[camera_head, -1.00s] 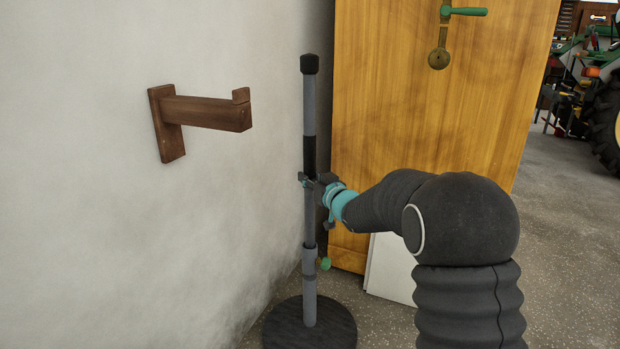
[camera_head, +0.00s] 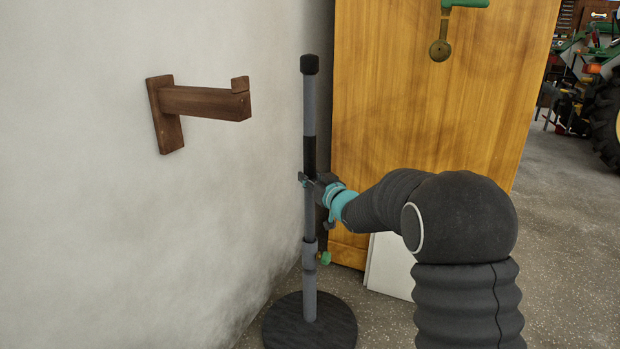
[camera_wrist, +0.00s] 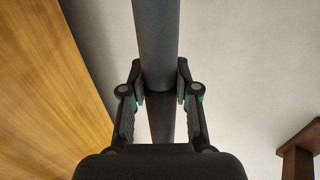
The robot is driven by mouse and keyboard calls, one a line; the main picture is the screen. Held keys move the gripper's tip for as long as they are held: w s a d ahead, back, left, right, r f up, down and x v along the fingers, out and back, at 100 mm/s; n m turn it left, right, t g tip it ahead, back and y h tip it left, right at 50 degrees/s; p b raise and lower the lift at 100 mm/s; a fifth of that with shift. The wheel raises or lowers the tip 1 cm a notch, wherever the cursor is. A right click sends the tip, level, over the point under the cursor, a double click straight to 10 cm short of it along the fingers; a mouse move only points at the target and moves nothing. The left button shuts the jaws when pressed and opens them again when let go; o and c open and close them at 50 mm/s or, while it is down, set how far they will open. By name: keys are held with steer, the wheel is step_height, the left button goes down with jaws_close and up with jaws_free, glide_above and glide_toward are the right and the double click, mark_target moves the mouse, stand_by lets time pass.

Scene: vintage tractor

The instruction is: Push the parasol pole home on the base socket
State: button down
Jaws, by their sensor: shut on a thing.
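The grey parasol pole (camera_head: 309,112) with a black cap stands upright close to the wall. It also shows in the wrist view (camera_wrist: 157,35), running up between my fingers. My gripper (camera_head: 310,180) is shut around the pole's black middle part from the right, with a finger on each side in the wrist view (camera_wrist: 160,82). The base socket (camera_head: 309,256) is a grey tube with a collar and a green knob, rising from a round black base (camera_head: 285,318) on the floor. The pole lines up with the socket and meets its collar; its lower end is hidden there.
A wooden wall bracket (camera_head: 205,103) juts out at the left, apart from the pole. A wooden door (camera_head: 430,130) with a green handle stands behind. A white panel (camera_head: 390,266) leans below it.

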steer(key=shift+f+b, duration=0.45)
steer(key=shift+f, duration=0.1)
steer(key=c, duration=0.8)
jaws_free()
steer(key=shift+f, duration=0.1)
